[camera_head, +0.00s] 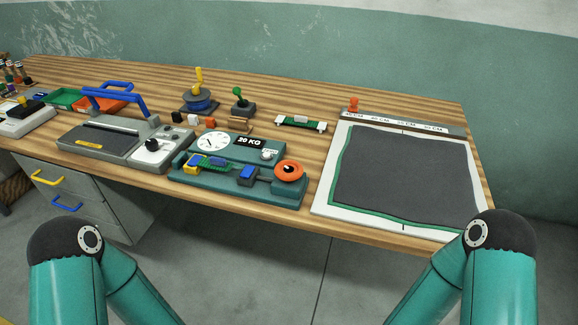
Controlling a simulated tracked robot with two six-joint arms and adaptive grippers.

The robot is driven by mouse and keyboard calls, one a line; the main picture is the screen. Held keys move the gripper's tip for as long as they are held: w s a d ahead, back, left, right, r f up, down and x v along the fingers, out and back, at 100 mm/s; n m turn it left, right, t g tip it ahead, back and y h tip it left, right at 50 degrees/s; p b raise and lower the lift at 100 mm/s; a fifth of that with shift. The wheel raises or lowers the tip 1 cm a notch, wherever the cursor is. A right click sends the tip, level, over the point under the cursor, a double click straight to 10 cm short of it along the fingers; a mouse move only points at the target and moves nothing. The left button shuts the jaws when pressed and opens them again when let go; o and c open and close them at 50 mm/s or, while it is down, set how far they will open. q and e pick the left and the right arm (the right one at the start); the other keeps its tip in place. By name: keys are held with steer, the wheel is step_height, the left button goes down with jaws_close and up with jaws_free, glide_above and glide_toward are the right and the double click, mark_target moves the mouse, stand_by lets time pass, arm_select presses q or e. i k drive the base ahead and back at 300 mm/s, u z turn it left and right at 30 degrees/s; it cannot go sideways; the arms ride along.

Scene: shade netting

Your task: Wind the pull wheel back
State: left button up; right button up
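The orange pull wheel (289,171) sits at the right end of a teal pull tester (262,194) near the front edge of the wooden bench. The tester has a white round dial (213,141), a 20 KG label (250,142) and a small white knob (269,154). On its bed, a yellow-and-blue clamp (193,163) is at the left and a blue block (220,173) is nearer the wheel. A dark piece lies between the blue block and the wheel. Only teal links of my two arms show at the bottom. Both grippers are out of view.
A grey machine with a blue handle (118,92) stands left of the tester. Dark netting (402,170) lies on a white board at the right. Behind are a blue spool with a yellow handle (199,99), a green-knobbed lever (242,101) and small blocks. Drawers are below.

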mark_target(287, 171)
steer(key=z, duration=1.3)
steer(key=i, duration=0.1)
steer(key=u, duration=2.9)
steer(key=k, duration=1.4)
steer(key=z, duration=0.45)
steer(key=i, duration=1)
steer(key=z, duration=0.1)
